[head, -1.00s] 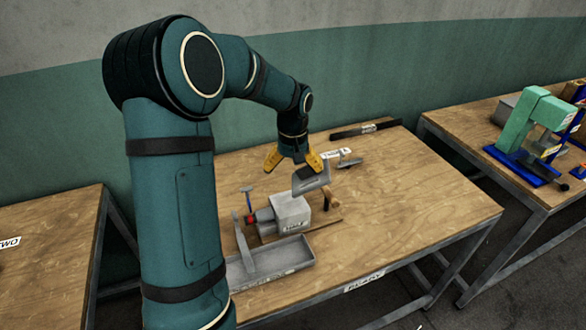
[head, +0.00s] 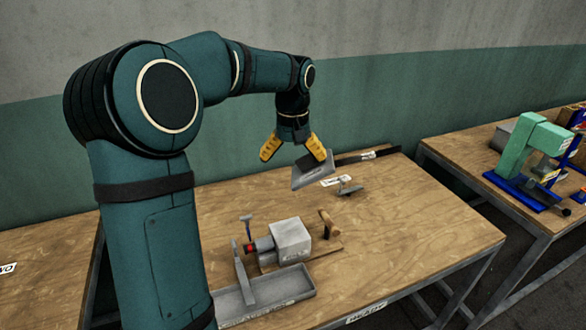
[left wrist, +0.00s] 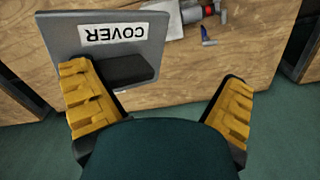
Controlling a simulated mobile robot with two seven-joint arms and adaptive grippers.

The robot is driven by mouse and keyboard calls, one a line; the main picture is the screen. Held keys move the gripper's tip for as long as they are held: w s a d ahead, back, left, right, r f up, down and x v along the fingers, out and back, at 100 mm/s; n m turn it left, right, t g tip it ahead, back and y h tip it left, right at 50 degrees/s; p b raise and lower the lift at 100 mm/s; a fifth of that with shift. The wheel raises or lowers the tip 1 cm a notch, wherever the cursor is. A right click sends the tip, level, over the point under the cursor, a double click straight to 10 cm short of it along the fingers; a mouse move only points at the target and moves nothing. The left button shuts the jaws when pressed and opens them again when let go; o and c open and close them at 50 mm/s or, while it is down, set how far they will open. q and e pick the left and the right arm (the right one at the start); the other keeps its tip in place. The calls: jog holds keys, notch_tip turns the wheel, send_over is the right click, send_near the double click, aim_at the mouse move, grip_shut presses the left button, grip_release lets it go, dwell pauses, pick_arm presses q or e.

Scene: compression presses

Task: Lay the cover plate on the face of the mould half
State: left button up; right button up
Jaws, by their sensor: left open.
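The cover plate (head: 310,178) is a grey plate with a dark block on it, tilted above the back of the table in the head view. In the left wrist view the plate (left wrist: 150,32) carries an upside-down COVER label. My left gripper (head: 290,150) is open, its yellow fingers wide apart. In the left wrist view the dark block lies close beside the left finger of the gripper (left wrist: 158,105); whether they touch is unclear. A grey block (head: 292,240), apparently the mould half, sits on a wooden base, apart from the plate. My right gripper is out of view.
A grey tray (head: 290,290) lies in front of the block. A small grey part (head: 350,191) and a dark bar (head: 368,156) lie behind. The table's right side is clear.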

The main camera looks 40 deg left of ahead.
pick_arm(q)
jog(key=shift+r, duration=0.1)
jog(key=c, duration=1.7)
jog(key=shift+o, duration=0.2)
jog(key=w+d+f+m+b, duration=0.1)
jog(key=d+f+m, duration=0.1)
jog(key=d+f, duration=0.5)
jog(key=w+d+f+m+b, duration=0.15)
jog(key=d+f, duration=0.35)
jog(key=f, duration=0.5)
jog(key=s+d+f+m, duration=0.4)
jog(key=s+d+f, duration=0.1)
jog(key=d+f, duration=0.5)
notch_tip(320, 180, down, 2)
jog(key=shift+s+d+b, duration=0.35)
jog(key=shift+s+b, duration=0.05)
jog(key=shift+b, duration=0.05)
